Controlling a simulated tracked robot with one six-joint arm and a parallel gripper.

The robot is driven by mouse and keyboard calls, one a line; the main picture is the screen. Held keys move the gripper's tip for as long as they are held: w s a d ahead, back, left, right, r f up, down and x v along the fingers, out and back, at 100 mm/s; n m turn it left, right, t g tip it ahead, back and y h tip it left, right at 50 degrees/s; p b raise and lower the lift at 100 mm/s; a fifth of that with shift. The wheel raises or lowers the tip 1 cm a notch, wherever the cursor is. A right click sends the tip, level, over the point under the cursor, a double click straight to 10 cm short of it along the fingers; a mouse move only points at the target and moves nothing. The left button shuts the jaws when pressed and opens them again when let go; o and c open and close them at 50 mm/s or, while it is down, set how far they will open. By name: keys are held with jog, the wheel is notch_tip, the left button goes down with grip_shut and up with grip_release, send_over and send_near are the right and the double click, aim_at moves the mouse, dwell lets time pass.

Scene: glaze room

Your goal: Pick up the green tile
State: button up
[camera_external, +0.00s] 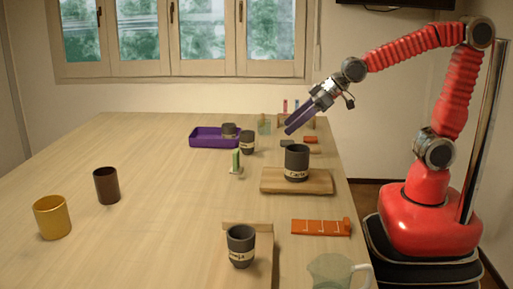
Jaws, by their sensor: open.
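A small green upright piece (236,160), which looks like the green tile, stands in a small pale holder (236,174) near the middle of the table. My gripper (289,129) has purple fingers pointing down and to the left. It is open and empty, held in the air above the far right part of the table. The green piece is apart from it, lower and to the left in the picture. The gap between the fingers is hard to see from this side.
A dark cup (297,162) stands on a wooden board (288,187) below my gripper. Another dark cup (241,246) is nearer. A purple tray (205,139), orange rack (321,227), glass jug (334,272), brown cup (106,185) and yellow cup (52,217) stand around.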

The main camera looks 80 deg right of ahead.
aim_at(238, 153)
jog(key=w+f+t, duration=0.1)
jog(key=w+f, duration=0.1)
jog(key=w, duration=0.6)
jog(key=w+f+t, duration=0.2)
jog(key=w, duration=0.7)
jog(key=shift+w+t, duration=0.3)
jog(key=shift+a, duration=0.1)
jog(key=shift+f, duration=2.9)
jog(key=shift+w+f, duration=0.1)
jog(key=shift+f, duration=0.6)
jog(key=shift+x, duration=2.35)
jog(key=shift+r, duration=0.1)
jog(key=shift+c, duration=0.2)
